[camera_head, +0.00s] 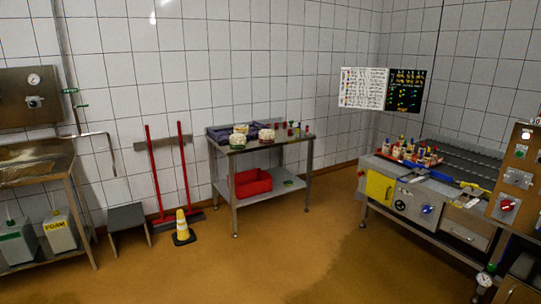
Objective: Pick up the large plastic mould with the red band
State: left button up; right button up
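Three whitish moulds stand close together on a steel table (291,140) against the back wall. The right one (266,134) appears to have a red band around it. The front left one (237,141) seems to have a green band, and the one behind it (241,129) a yellow band. They are far off and small, so their exact size and material are hard to tell. Neither of my grippers is in view.
Dark purple crates sit behind the moulds, with small coloured items to their right. A red bin (252,183) is on the lower shelf. A yellow cone (182,228) and stool (128,219) stand left. A steel bench (400,209) stands right. The middle floor is clear.

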aim_at(265, 135)
jog(key=i+z, duration=0.2)
jog(key=i, duration=2.2)
jog(key=i+l+u, duration=0.2)
jog(key=i+u, duration=0.2)
jog(key=i, duration=0.4)
jog(key=i+l+u, duration=0.35)
jog(key=i+l, duration=0.15)
jog(key=i, duration=0.3)
jog(key=i+l+u, duration=0.4)
jog(key=i+l, duration=0.25)
